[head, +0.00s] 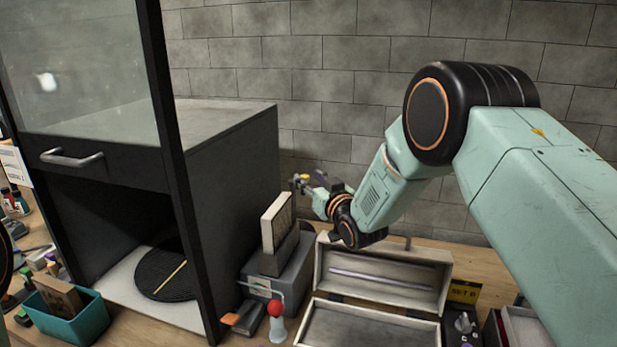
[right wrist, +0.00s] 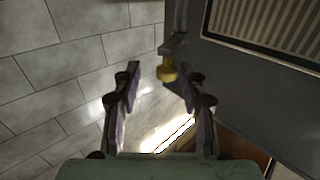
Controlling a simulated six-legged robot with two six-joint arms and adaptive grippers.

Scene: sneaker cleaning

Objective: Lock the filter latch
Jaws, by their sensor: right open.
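In the right wrist view, the latch shows as a yellow knob (right wrist: 168,71) on a dark metal bracket at the edge of a dark grey housing. A pleated filter (right wrist: 270,25) sits in a dark frame on that housing. My right gripper (right wrist: 158,88) is open and empty. The knob appears near its fingertips, closer to the right finger; I see no grip on it. My left gripper is out of view.
A dark cabinet (head: 231,170) with a glass front stands left. A grey box (head: 290,272) holding an upright beige panel (head: 277,220) stands below my right wrist. An open case (head: 380,285), a red-topped tool (head: 275,310) and a teal bin (head: 75,325) sit on the bench.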

